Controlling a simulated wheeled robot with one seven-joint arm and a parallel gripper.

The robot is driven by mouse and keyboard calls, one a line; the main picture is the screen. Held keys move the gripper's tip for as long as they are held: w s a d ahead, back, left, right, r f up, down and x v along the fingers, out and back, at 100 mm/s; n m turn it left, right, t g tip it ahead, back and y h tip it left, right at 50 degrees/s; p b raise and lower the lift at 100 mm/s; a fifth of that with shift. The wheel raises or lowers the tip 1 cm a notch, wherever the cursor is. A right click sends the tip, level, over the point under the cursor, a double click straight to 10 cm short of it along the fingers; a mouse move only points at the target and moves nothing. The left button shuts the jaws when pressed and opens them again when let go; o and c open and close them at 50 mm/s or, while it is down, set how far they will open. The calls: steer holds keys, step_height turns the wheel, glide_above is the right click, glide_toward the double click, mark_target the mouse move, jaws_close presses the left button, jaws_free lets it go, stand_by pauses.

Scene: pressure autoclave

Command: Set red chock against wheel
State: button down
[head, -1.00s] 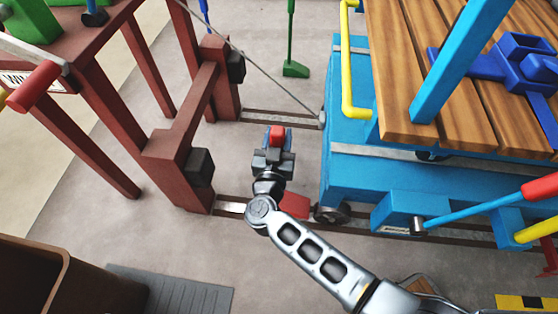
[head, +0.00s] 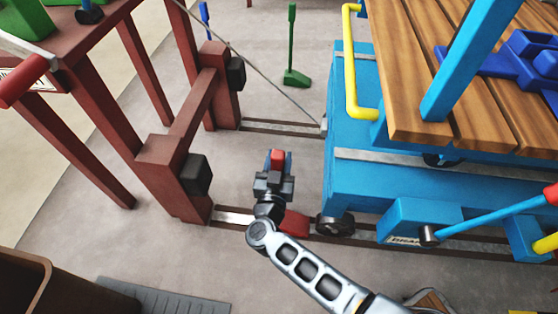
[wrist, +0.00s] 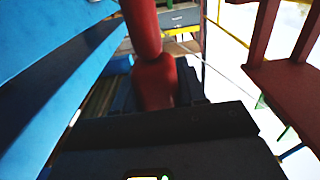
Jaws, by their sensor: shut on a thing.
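The red chock (head: 294,222) shows in the head view as a low red block at the near rail, just left of the cart's dark wheel (head: 335,225). A small gap seems to show between them; whether it rests on the rail I cannot tell. My gripper (head: 275,172) is shut on a red upright part, seemingly the chock's handle, whose top shows between the fingers. My forearm hides the join to the block. In the wrist view, a red post and rounded red piece (wrist: 157,80) sit at the dark fingers; the wheel is not visible there.
The blue cart (head: 365,185) with wooden slats stands right of my gripper. A dark red frame with black buffers (head: 197,175) stands left. The near rail (head: 232,216) runs between them. A green post (head: 291,50) stands behind; a brown bin (head: 60,280) is at lower left.

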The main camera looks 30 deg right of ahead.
steer(key=c, duration=1.1)
jaws_free()
steer(key=shift+f, duration=0.15)
steer(key=o, duration=0.5)
steer(key=shift+c, duration=0.2)
steer(key=shift+s+a+r, duration=0.1)
steer(key=shift+s+r, duration=0.05)
steer(key=shift+r, duration=0.1)
steer(key=p+v, duration=0.4)
steer(key=v, duration=0.7)
steer(key=shift+s+a, duration=0.2)
steer(key=shift+s, duration=0.1)
steer(key=shift+s+d+f, duration=0.1)
